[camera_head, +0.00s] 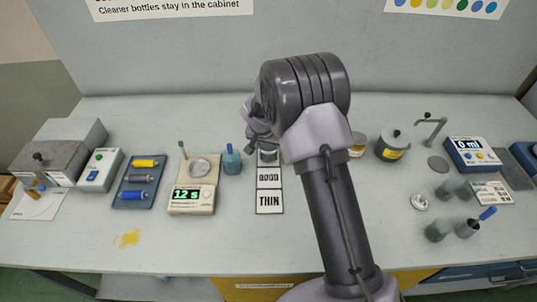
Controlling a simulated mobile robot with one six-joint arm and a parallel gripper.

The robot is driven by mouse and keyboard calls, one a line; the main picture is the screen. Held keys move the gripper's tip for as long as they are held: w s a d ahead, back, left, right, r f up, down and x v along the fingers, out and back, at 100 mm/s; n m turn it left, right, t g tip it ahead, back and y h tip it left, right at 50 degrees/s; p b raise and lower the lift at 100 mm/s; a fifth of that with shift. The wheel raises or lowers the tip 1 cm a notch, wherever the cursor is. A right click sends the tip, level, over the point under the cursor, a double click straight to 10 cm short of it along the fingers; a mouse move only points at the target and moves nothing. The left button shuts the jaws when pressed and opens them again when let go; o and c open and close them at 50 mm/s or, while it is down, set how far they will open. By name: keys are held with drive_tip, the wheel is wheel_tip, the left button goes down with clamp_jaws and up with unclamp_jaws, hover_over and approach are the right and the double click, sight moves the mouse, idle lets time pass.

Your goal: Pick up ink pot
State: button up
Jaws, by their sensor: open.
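My arm reaches up the middle of the bench, and its wrist bends down at the far side. My gripper (265,142) is at its left, small and partly hidden by the wrist. It is open. A small greyish pot (268,156) stands just below it, at the top of a strip of cards marked "THIN"; I cannot tell whether the fingers touch it or are around it. A dark-lidded can with a yellow label (393,149) and a small jar with a yellowish band (357,148) stand right of my arm. I cannot tell for certain which one is the ink pot.
Farther left are a tray of coloured rollers (137,182) and grey machines. A bent tap (431,128), a "0 ml" display (470,152) and several cups are at right.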

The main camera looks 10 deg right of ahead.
sight(269, 148)
drive_tip(key=x, duration=0.3)
drive_tip(key=shift+w+f+b, duration=0.2)
drive_tip(key=shift+b, duration=0.1)
drive_tip(key=shift+r, duration=0.1)
drive_tip(key=shift+c, duration=0.3)
drive_tip(key=c, duration=1.2)
